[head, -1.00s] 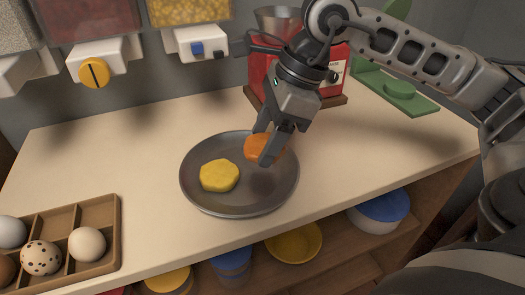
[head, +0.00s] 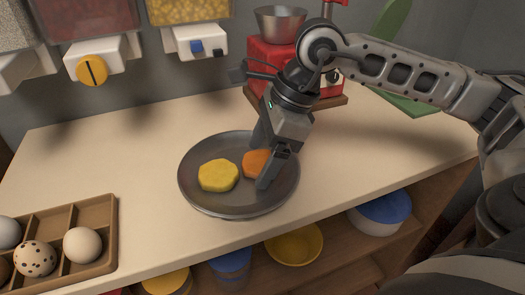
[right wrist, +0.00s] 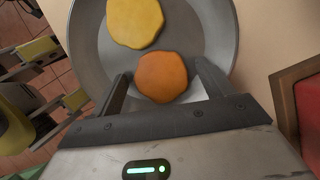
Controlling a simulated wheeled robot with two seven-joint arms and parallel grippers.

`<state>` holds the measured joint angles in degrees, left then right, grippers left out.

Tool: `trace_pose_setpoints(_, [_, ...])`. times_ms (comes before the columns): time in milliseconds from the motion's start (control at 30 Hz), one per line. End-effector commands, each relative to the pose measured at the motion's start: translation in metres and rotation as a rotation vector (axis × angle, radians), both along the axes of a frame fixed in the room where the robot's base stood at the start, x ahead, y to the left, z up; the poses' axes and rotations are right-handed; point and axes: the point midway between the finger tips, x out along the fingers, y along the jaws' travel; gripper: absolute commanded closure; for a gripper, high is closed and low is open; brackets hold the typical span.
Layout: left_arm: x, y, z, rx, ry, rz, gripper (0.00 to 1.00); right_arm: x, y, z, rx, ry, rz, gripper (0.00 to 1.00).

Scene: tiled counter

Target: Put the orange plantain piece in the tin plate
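The orange plantain piece (head: 256,163) lies in the right part of the dark grey tin plate (head: 217,208), beside a yellow piece (head: 217,175). My right gripper (head: 260,167) reaches down into the plate with its fingers on either side of the orange piece. In the right wrist view the orange piece (right wrist: 168,77) sits between the spread fingers (right wrist: 162,72), with a small gap at the left finger. The right finger is very close to it, and contact there is unclear. My left gripper is not in view.
A wooden egg tray (head: 98,213) stands at the front left. A red machine with a metal bowl (head: 281,22) and a green board (head: 405,100) stand behind. Dispensers hang at the back left. Bowls sit on the shelf below. The counter left of the plate is clear.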

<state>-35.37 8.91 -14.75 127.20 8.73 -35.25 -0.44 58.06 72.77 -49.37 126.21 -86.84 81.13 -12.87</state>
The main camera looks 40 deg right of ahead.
Motion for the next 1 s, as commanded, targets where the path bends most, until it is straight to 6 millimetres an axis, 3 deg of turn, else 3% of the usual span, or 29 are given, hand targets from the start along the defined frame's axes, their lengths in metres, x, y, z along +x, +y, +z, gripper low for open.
trace_pose_setpoints(333, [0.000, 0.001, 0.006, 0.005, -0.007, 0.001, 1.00, 0.000, -0.002, 0.009, -0.001, -0.001, -0.002, 0.20])
trace_pose_setpoints(800, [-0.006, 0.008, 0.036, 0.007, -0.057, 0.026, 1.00, -0.017, -0.034, 0.097, 0.001, -0.003, -0.002, 0.20])
trace_pose_setpoints(1000, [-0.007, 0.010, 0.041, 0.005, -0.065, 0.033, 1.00, -0.021, -0.040, 0.113, 0.000, 0.000, -0.001, 0.20])
